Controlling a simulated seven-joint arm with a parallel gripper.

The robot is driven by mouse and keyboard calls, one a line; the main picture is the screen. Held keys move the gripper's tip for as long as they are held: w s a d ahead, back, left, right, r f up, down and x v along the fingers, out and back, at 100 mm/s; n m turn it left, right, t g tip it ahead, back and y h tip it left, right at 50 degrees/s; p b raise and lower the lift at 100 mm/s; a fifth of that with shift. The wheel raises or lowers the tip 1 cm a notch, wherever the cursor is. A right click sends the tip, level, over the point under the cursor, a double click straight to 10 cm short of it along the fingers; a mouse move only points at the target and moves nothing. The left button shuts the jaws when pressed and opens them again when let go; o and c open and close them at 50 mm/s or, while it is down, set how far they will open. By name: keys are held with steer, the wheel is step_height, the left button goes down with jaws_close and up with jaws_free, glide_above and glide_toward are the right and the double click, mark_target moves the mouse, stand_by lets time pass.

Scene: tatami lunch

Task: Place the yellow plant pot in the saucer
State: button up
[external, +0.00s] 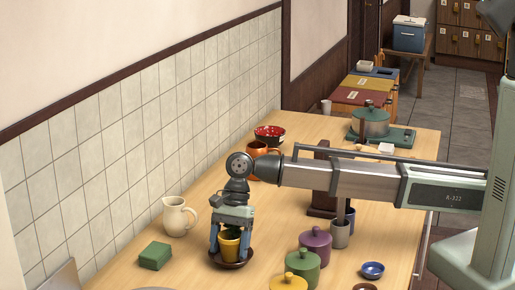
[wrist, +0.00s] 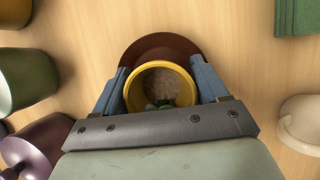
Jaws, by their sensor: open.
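The yellow plant pot (external: 229,248) stands upright on the dark brown saucer (external: 231,264), near the front of the table. In the wrist view the pot's yellow rim (wrist: 160,66) shows soil and a bit of green plant inside, and the saucer (wrist: 157,47) sticks out beyond it. My gripper (external: 230,243) points down with its blue fingers on either side of the pot. It is open, and its fingers (wrist: 160,82) look slightly apart from the pot. The near part of the saucer is hidden behind my gripper in the wrist view.
A green block (external: 155,256) and a cream jug (external: 178,217) stand to the left. An orange mug (external: 258,168) is behind.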

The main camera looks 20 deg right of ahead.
steer(key=v, duration=1.2)
steer(key=shift+r, duration=0.15)
